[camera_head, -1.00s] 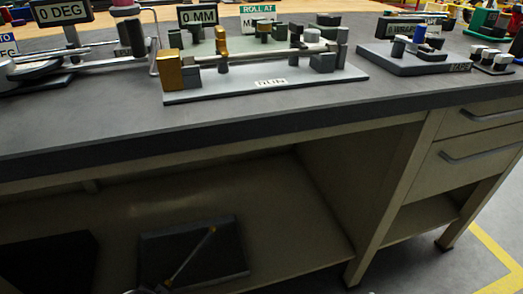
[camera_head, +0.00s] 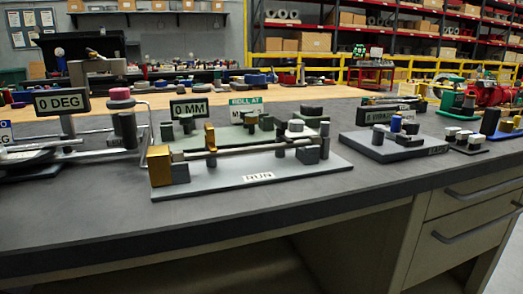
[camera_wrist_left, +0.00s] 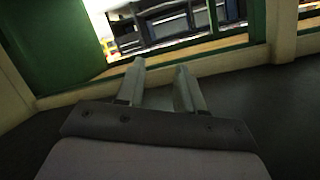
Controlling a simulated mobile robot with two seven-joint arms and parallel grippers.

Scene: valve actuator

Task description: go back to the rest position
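The valve actuator bench (camera_head: 90,210) shows in the head view with its devices standing on it. A grey plate (camera_head: 300,178) at the front carries a gold block (camera_head: 159,166), a long rod and several dark posts. A device with a "0 DEG" sign (camera_head: 61,102) and a pink knob stands at the left. Neither gripper shows in the head view. In the left wrist view my left gripper (camera_wrist_left: 160,68) has its two fingers apart with nothing between them. It is clear of the bench devices. My right gripper is in no frame.
A grey block fixture (camera_head: 395,149) and small black-and-white parts (camera_head: 463,138) stand at the right of the bench. A wooden table (camera_head: 300,93), a yellow railing and shelves lie behind. The left wrist view shows a green panel (camera_wrist_left: 45,40) and a bright opening.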

